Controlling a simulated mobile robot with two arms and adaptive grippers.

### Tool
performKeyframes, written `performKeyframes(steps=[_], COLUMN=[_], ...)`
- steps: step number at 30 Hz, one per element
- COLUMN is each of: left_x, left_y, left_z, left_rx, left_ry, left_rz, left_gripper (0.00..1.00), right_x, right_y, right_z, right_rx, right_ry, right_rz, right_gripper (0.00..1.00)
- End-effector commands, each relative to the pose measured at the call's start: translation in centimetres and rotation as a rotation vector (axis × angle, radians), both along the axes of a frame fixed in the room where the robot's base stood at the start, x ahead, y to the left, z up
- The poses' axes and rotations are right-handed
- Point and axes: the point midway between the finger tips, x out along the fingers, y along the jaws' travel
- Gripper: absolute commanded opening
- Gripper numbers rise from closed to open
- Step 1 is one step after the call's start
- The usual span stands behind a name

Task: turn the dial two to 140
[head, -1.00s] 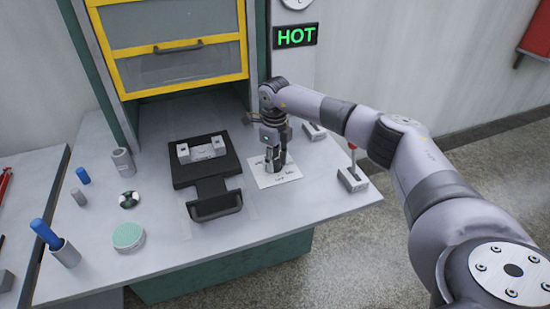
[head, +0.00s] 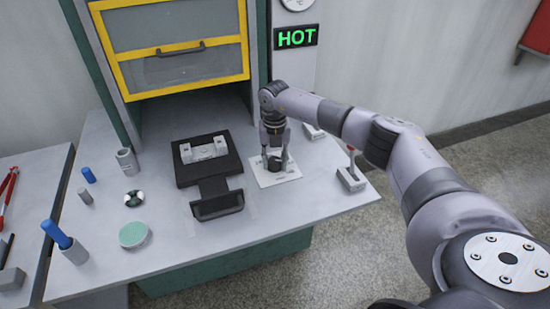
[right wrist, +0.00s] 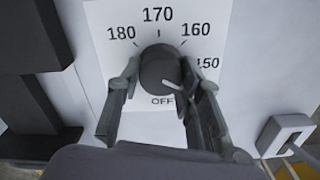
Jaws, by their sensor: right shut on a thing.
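The dial (right wrist: 158,66) is a dark round knob on a white scale plate (right wrist: 112,22). The right wrist view shows 180, 170, 160, 150 and OFF on the plate. The knob's white mark points to the lower right, between 150 and OFF; a finger hides part of the scale there. My right gripper (right wrist: 160,72) is shut on the dial, one finger on each side. In the head view, this gripper (head: 275,161) points down at the plate (head: 291,177) on the bench's right part. My left gripper is out of view.
A black tray-like fixture (head: 208,187) lies left of the plate. A lever switch with a red tip (head: 351,178) stands to the right. A green round pad (head: 134,234), a blue-handled tool in a holder (head: 56,233) and small cylinders are on the left. A lit HOT sign (head: 296,37) hangs behind.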

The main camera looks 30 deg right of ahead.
Motion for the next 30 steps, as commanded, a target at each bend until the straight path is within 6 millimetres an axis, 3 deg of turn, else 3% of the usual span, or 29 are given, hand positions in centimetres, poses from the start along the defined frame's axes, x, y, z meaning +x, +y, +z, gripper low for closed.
performKeyframes(steps=[12,30], left_x=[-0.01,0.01], left_y=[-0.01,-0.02], left_z=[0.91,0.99], left_rx=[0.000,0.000], left_ry=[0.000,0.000], left_rz=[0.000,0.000], left_gripper=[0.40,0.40], right_x=[0.16,0.20], right_y=[-0.06,-0.05], right_z=[0.21,0.18], right_rx=[-0.001,-0.001], right_ry=[-0.005,-0.006], right_rz=[-0.210,-0.246], right_gripper=[0.06,0.06])
